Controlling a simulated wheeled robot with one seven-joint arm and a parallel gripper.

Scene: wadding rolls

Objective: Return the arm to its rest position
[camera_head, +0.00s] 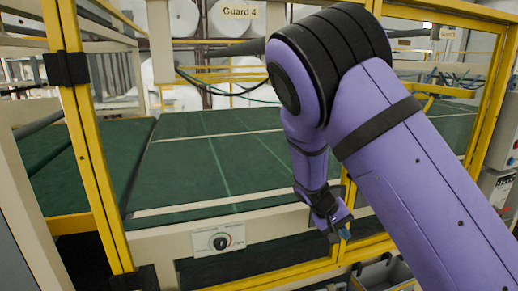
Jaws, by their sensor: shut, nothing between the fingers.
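My purple arm reaches in from the lower right and bends at a black joint near the top centre. Its forearm hangs down to my gripper (342,234), which is small and dark in this view. The gripper is shut and empty, pointing down in front of the lower part of the machine's frame. The fingertips are small here and partly merge with the dark background.
A yellow guard frame (85,140) stands around a machine with a green bed (190,170). Grey bins (385,275) are low at the bottom right.

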